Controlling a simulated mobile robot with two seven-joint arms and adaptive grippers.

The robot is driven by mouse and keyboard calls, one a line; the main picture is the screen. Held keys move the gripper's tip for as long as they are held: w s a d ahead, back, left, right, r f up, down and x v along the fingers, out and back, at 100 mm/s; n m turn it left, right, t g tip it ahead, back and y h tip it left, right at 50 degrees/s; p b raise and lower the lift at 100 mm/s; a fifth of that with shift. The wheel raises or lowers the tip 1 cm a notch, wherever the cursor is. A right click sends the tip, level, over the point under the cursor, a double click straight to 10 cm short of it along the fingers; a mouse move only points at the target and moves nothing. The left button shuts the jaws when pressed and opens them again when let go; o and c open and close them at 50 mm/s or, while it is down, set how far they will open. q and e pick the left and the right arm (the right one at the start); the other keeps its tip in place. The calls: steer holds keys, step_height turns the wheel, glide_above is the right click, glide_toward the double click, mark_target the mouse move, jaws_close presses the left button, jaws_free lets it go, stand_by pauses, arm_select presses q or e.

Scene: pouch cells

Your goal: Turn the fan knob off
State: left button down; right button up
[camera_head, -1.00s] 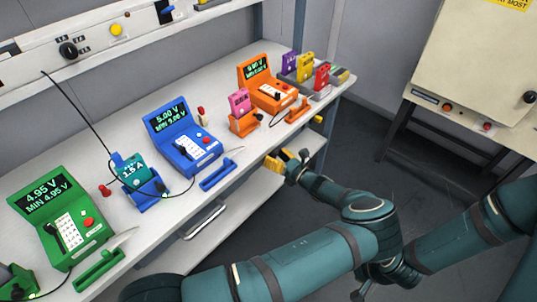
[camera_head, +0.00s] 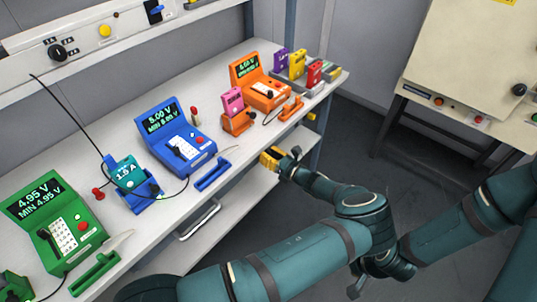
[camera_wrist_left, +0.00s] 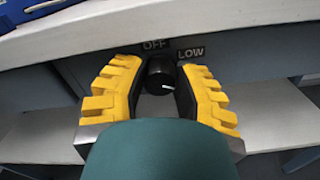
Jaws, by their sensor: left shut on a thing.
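The fan knob (camera_wrist_left: 159,72) is a dark round knob under the bench edge, seen in the left wrist view. The label OFF is just above it and LOW is to its upper right. A short white mark shows on the knob's lower right side. My left gripper (camera_wrist_left: 160,92) is shut on the knob, with one yellow finger on each side. In the head view my left gripper (camera_head: 271,158) is at the bench's front edge, and the knob is hidden there. My right gripper is not in view.
The white bench (camera_head: 230,135) holds a green meter (camera_head: 62,218), a blue meter (camera_head: 178,138) and an orange meter (camera_head: 258,82). A blue tool rest (camera_head: 213,176) lies near the front edge. A cream cabinet (camera_head: 475,75) stands at right. Floor between is clear.

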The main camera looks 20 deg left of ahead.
arm_select(q)
steer(key=shift+n, duration=3.2)
steer(key=shift+r, duration=0.1)
steer(key=c, duration=0.6)
jaws_free()
steer(key=shift+a, duration=0.1)
steer(key=shift+v, duration=3.8)
